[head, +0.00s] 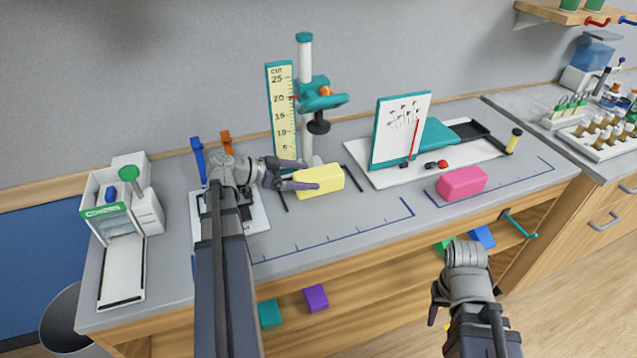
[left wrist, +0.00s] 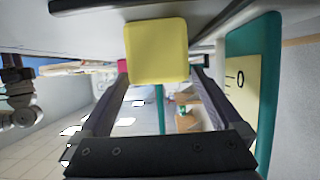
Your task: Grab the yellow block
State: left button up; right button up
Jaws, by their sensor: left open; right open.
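The yellow block (head: 320,181) lies on the grey bench top, in front of the teal stand with the ruler. My left gripper (head: 312,180) is open and reaches the block's left side from the left. In the left wrist view the yellow block (left wrist: 156,50) is at the far end of the two open fingers (left wrist: 155,95), at or between their tips. I cannot tell whether the fingers touch it. My right gripper (head: 440,305) is in front of the bench, low and away from the block, with little of its fingers visible.
A pink block (head: 462,183) lies to the right. A ruler (head: 281,110) and teal stand (head: 320,95) rise behind the yellow block. A white board with a teal panel (head: 400,130) stands right of it. The front middle of the bench is clear.

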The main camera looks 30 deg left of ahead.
aim_at(319, 177)
pick_arm(q)
jog(key=b+x, duration=0.1)
jog(key=x, duration=0.3)
jog(key=shift+f, duration=0.2)
jog(key=shift+w+d, duration=0.2)
jog(key=shift+w, duration=0.1)
jog(key=c, duration=1.2)
jog(key=shift+c, duration=0.2)
notch_tip(319, 177, up, 10)
jog(key=p, duration=0.9)
jog(key=shift+p, duration=0.35)
